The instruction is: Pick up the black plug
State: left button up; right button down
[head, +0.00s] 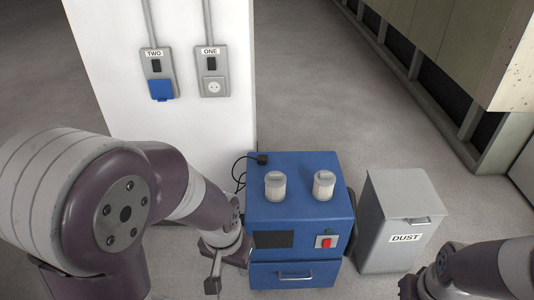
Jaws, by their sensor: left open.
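The black plug (262,159) lies at the back left corner of the top of the blue machine (306,215). Its black cord hangs down the machine's left side. My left gripper (222,268) is open and empty, low at the machine's front left corner, well apart from the plug. My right gripper (411,287) shows only in part at the bottom edge, in front of the grey bin; its fingers are not clear.
Two white knobs (275,186) stand on the machine's top. A grey bin (391,220) marked DUST is to its right. A white wall (165,45) behind carries socket TWO (160,88), with a blue cover, and open socket ONE (213,87). Floor beyond is clear.

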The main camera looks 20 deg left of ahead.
aim_at(262, 159)
jog(key=z, duration=0.3)
jog(key=i+j+z, duration=0.15)
jog(key=j+z, duration=0.75)
jog(key=j, duration=0.15)
jog(key=j+z, duration=0.45)
jog(key=j, duration=0.8)
jog(key=k+j, duration=0.15)
jog(key=j, duration=0.5)
jog(key=j+z, duration=0.1)
jog(key=j, duration=0.55)
jog(key=k, duration=0.05)
